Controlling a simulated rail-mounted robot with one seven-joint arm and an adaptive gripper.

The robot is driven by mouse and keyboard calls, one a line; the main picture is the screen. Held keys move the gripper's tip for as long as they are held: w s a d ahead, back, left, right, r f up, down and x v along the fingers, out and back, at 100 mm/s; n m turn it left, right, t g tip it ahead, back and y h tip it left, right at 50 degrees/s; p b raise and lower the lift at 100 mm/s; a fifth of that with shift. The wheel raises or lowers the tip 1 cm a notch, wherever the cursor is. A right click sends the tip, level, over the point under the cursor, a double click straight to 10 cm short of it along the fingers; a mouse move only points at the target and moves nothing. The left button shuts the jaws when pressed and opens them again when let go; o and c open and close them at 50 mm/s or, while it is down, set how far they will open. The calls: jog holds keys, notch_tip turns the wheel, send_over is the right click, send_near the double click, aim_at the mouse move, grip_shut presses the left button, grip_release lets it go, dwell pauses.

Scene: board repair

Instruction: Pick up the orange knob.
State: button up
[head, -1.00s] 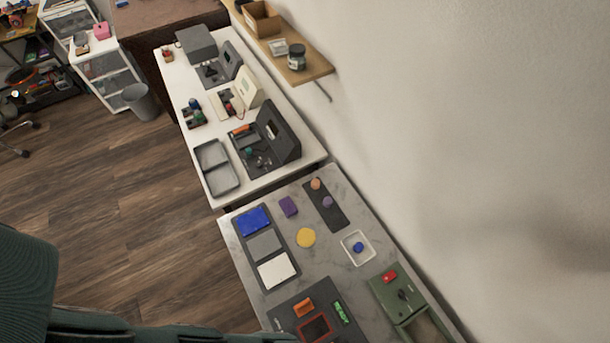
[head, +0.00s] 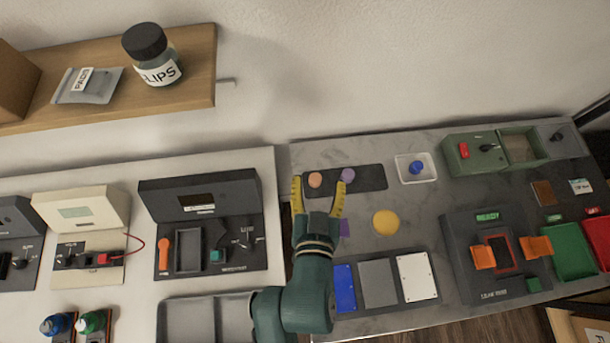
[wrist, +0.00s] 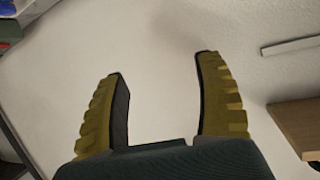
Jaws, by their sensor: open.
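The orange knob (head: 315,179), small, round and peach-orange, lies on a dark strip mat (head: 372,179) at the back left of the marble table. A purple knob (head: 348,174) sits to its right on the same mat. My gripper (head: 319,190) is open, its yellow fingers pointing toward the wall. In the head view the orange knob shows between the fingertips, but its depth relative to them is unclear. In the wrist view my open gripper (wrist: 160,68) has only pale wall between its fingers; the knob does not show there.
A yellow disc (head: 386,222), a white dish (head: 429,168) with a blue knob, and a tray of coloured plates (head: 336,309) are nearby. A dark device (head: 200,265) stands on the left table. A wooden shelf (head: 205,90) juts from the wall at the upper left.

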jog(key=g+b, duration=0.2)
jog(key=b, duration=0.2)
send_near(315, 180)
jog(key=f+v, duration=0.1)
jog(key=v, duration=0.4)
jog(key=shift+n, duration=0.3)
jog(key=b+x, duration=0.1)
jog(key=x, duration=0.9)
jog(key=shift+w+d, duration=0.15)
jog(key=shift+w, duration=0.3)
jog(key=b+x, duration=0.1)
jog(key=x, duration=0.3)
jog(key=shift+w, duration=0.4)
jog(key=shift+s, duration=0.1)
jog(key=c, duration=1.1)
jog(key=shift+c, duration=0.2)
